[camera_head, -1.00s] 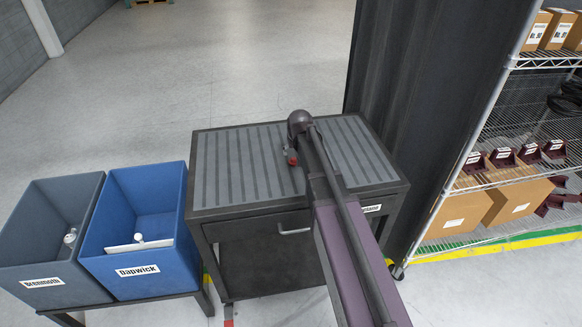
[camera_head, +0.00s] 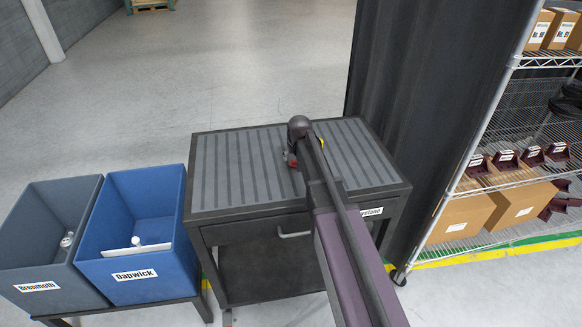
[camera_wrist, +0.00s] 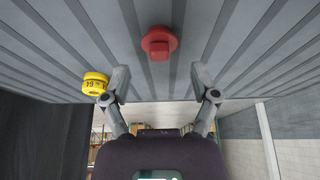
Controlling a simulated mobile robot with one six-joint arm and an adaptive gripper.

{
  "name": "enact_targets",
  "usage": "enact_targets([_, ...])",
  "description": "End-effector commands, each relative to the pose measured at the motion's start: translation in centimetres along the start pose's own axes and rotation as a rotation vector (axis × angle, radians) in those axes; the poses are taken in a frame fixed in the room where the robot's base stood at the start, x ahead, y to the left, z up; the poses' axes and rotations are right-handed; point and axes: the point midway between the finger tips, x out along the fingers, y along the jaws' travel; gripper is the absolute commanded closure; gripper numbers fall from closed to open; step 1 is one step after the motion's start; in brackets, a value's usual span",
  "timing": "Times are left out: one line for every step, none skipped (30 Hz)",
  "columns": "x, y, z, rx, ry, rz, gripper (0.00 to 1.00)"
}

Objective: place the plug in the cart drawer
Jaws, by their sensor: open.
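A red round piece (camera_wrist: 159,42), which looks like a plug, lies on the ribbed cart top in the wrist view. A yellow round piece (camera_wrist: 95,83) with a dark printed number sits left of it, just outside the left finger. My gripper (camera_wrist: 161,82) is open and empty, with the red piece ahead of its fingertips and apart from them. In the head view, the red piece (camera_head: 291,159) and a bit of the yellow piece (camera_head: 322,142) show beside my arm, which hides much around them. The cart drawer (camera_head: 245,239) looks shut, with a light handle (camera_head: 295,234).
A grey bin (camera_head: 35,292) and a blue bin (camera_head: 137,274) labelled Dapwick stand left of the cart, each holding small white items. A dark curtain (camera_head: 400,90) and a wire shelf (camera_head: 470,239) with boxes stand to the right. The cart top's left half (camera_head: 235,165) is clear.

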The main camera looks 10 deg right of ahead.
Motion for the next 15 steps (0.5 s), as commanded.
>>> enact_targets([0.8, 0.0, 0.1, 0.000, 0.000, 0.000, 0.23])
enact_targets([1.1, 0.0, 0.1, 0.000, 0.000, 0.000, 0.23])
enact_targets([1.5, 0.0, 0.1, 0.000, 0.000, 0.000, 0.23])
enact_targets([1.7, 0.0, 0.0, 0.000, 0.000, 0.000, 0.23])
enact_targets([2.0, 0.1, 0.0, 0.000, 0.000, 0.000, 0.23])
enact_targets([2.3, 0.1, 0.0, 0.000, 0.000, 0.000, 0.23])
enact_targets([2.6, 0.1, 0.0, 0.000, 0.000, 0.000, 0.23])
enact_targets([2.8, 0.1, 0.0, 0.000, 0.000, 0.000, 0.23])
enact_targets([3.1, 0.1, 0.0, 0.000, 0.000, 0.000, 0.23])
enact_targets([3.3, 0.1, 0.0, 0.000, 0.000, 0.000, 0.23])
enact_targets([3.4, 0.1, 0.0, 0.000, 0.000, 0.000, 0.23])
enact_targets([3.6, 0.1, 0.0, 0.000, 0.000, 0.000, 0.23])
enact_targets([3.7, 0.1, 0.0, 0.000, 0.000, 0.000, 0.23])
enact_targets([3.8, 0.1, 0.0, 0.000, 0.000, 0.000, 0.23])
enact_targets([3.9, 0.1, 0.0, 0.000, 0.000, 0.000, 0.23])
